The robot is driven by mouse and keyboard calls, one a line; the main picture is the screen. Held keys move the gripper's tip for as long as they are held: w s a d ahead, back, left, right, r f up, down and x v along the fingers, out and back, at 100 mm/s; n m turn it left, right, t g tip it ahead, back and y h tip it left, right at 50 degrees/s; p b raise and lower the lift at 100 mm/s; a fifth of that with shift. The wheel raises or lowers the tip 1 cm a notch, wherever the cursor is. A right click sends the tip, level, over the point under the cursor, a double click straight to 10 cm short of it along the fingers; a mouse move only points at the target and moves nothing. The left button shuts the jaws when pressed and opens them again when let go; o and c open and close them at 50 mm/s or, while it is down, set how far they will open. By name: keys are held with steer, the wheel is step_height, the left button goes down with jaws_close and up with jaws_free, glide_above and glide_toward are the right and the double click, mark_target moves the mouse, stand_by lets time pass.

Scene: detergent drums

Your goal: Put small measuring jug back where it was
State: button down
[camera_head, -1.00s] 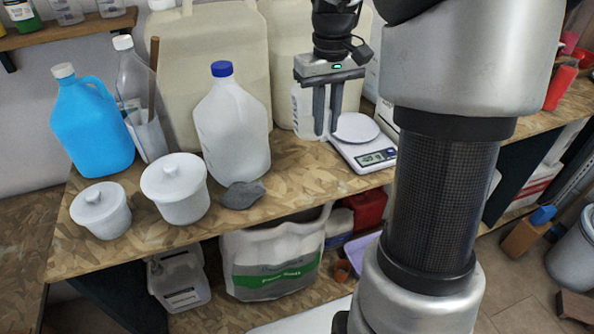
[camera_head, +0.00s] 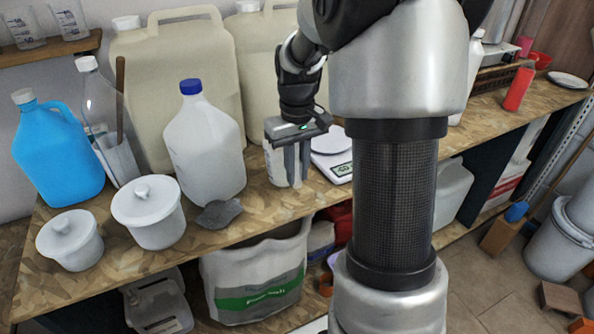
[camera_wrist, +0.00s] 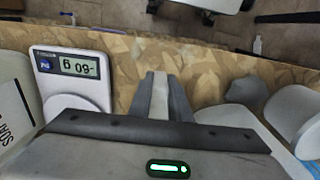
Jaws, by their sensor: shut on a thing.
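A whitish small jug (camera_head: 277,165), which looks like the small measuring jug, is at my gripper in the head view. It appears upright over the bench, left of the kitchen scale (camera_head: 341,171). My gripper (camera_head: 297,180) points down with its fingers close together on it. In the wrist view, a pale strip (camera_wrist: 160,97) shows between the fingers (camera_wrist: 160,80). The gripper body hides the rest there. I cannot tell whether the jug touches the bench.
A blue-capped white jug (camera_head: 205,145) stands left of my gripper, with a grey stone (camera_head: 219,213) in front. Two lidded white pots (camera_head: 150,212) and a blue bottle (camera_head: 58,155) are further left. Large beige drums (camera_head: 185,65) stand behind. A wall shelf (camera_head: 50,47) holds clear beakers.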

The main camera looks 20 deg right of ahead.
steer(key=shift+f, duration=0.1)
steer(key=c, duration=1.6)
jaws_free()
steer(key=shift+c, duration=0.2)
step_height(320, 180, up, 12)
steer(key=shift+r+p, duration=0.15)
steer(key=shift+p, duration=0.65)
